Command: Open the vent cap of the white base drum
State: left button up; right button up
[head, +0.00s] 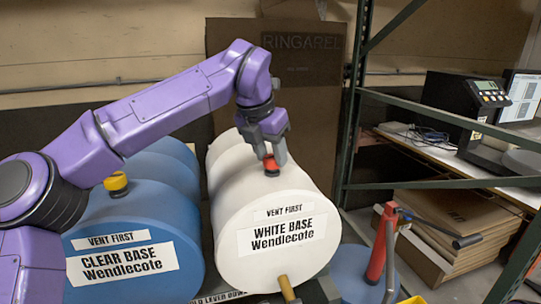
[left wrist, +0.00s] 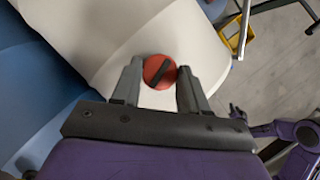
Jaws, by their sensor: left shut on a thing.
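The white base drum (head: 233,172) lies on its side, with "VENT FIRST" and "WHITE BASE Wendlecote" labels on its front face. Its red vent cap (head: 271,169) is on top near the front rim. My left gripper (head: 270,155) reaches down from above and is shut on the cap. In the left wrist view the round red cap (left wrist: 159,72), with a dark bar across it, sits between the two grey fingers. My right gripper (left wrist: 238,112) shows small at the right of the left wrist view, away from the drum; its jaws are too small to read.
A blue clear base drum (head: 190,245) with a yellow cap (head: 116,183) lies to the left. A brass-coloured tap (head: 287,289) is low on the white drum. A red hand pump (head: 378,250) on a blue drum and a green rack post (head: 351,110) stand to the right.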

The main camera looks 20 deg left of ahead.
pick_arm(q)
jog(key=n+y, duration=0.1)
jog(key=n, duration=0.2)
jog(key=shift+d+f, duration=0.1)
jog(key=shift+d, duration=0.05)
jog(key=n+y, duration=0.1)
jog(key=n, duration=0.2)
jog(key=shift+d+n+y, duration=0.1)
jog(key=shift+n+y, duration=0.2)
jog(key=n+y, duration=0.1)
jog(key=n, duration=0.2)
jog(key=shift+w+d+n+g, duration=0.1)
jog(key=shift+n+g, duration=0.2)
jog(key=n+g+y+p, duration=0.1)
jog(key=n, duration=0.3)
jog(key=shift+w, duration=0.1)
jog(key=shift+n, duration=0.3)
jog(key=o, duration=0.8)
jog(key=shift+c, duration=0.2)
jog(key=shift+o, duration=1.4)
jog(key=shift+w, duration=0.15)
